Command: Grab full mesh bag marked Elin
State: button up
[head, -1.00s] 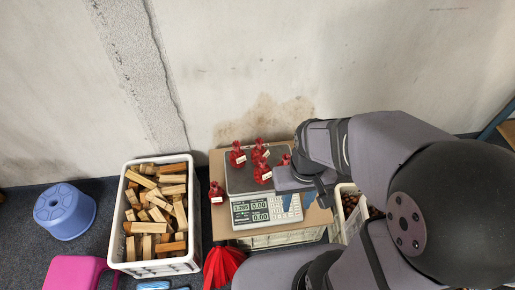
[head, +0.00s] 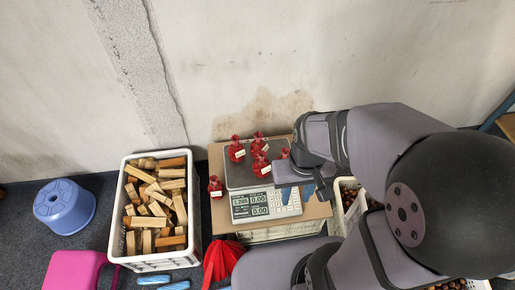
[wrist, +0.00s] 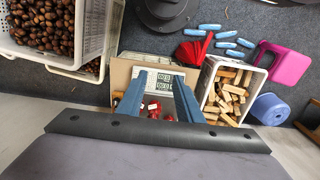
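Several small red mesh bags with white tags stand on and beside the scale. In the head view, a left bag (head: 236,152), a back bag (head: 258,142), a front bag (head: 261,166) and a right bag (head: 284,154) are on the scale's plate, the right one partly hidden by my wrist. Another bag (head: 215,187) stands on the board left of the scale. The tags are too small to read, so I cannot tell which is Elin. My gripper (head: 297,194) is open and empty over the scale's front right. In the wrist view, red bags (wrist: 153,107) show between its blue fingers.
The scale (head: 265,206) stands on a cardboard-topped crate. A white crate of wood blocks (head: 115,225) is left, with a blue stool (head: 65,207) and pink stool (head: 72,270) beyond. A chestnut crate (wrist: 85,30) is on the other side. The wall is close behind.

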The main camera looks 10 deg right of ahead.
jog(key=shift+c, duration=1.1)
jog(key=w+a+f+m+t+b, duration=0.1)
jog(key=w+a+f+t+b, duration=0.2)
jog(key=w+f+b, duration=0.65)
jog(key=w+a+f+t+b, duration=0.35)
jog(key=w+f+b, duration=0.2)
jog(key=w, duration=0.65)
jog(key=w+a+f+m+t+b, duration=0.1)
jog(key=w+a+f+t+b, duration=0.25)
jog(key=w+f+b, duration=0.6)
jog(key=w+d+f+m+t+h+b, duration=0.1)
jog(key=w+f+m+t+h+b, duration=0.1)
jog(key=w+f+h+b, duration=0.2)
jog(key=w+d+f+m+t+h+b, duration=0.1)
jog(key=f+h+b, duration=0.4)
jog(key=f+b, duration=0.6)
jog(key=w+m+t+b, duration=0.1)
jog(key=w+t+b, duration=0.1)
jog(key=b, duration=0.1)
jog(key=shift+w+d+t, duration=0.25)
jog(key=shift+w+t, duration=0.05)
jog(key=shift+w, duration=0.1)
